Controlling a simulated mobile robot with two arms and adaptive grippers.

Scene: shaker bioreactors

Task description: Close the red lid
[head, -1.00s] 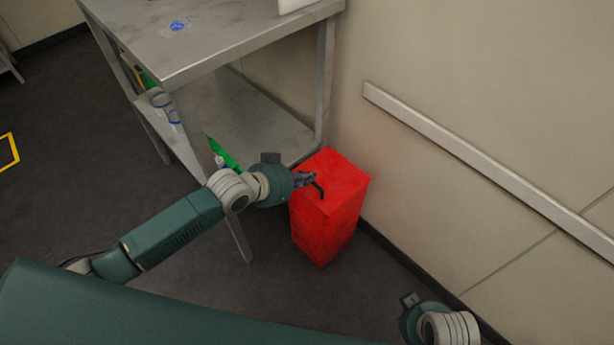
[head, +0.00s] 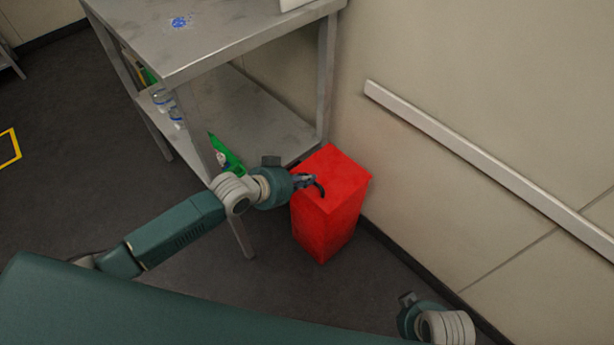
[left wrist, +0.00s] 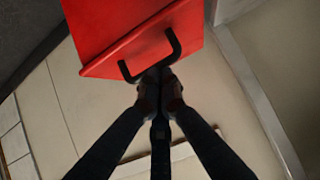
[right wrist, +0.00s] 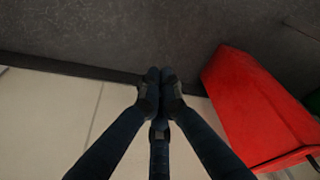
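The red bin stands on the floor against the wall, with its red lid (head: 338,172) lying flat across the top in the head view. In the left wrist view the lid (left wrist: 150,45) carries a dark curved handle (left wrist: 152,58). My left gripper (head: 318,186) is over the lid's near left edge in the head view. In the left wrist view its fingertips (left wrist: 160,76) are together just below the handle, with nothing seen between them. My right gripper's fingertips (right wrist: 160,76) are together and empty, and the red bin (right wrist: 262,115) is right of them.
A grey metal table (head: 215,40) with a lower shelf stands left of the bin, close to my left arm. Bottles (head: 170,108) and a green item (head: 226,155) are on the shelf. The wall with a pale rail (head: 480,160) is on the right. Dark floor lies in front of the bin.

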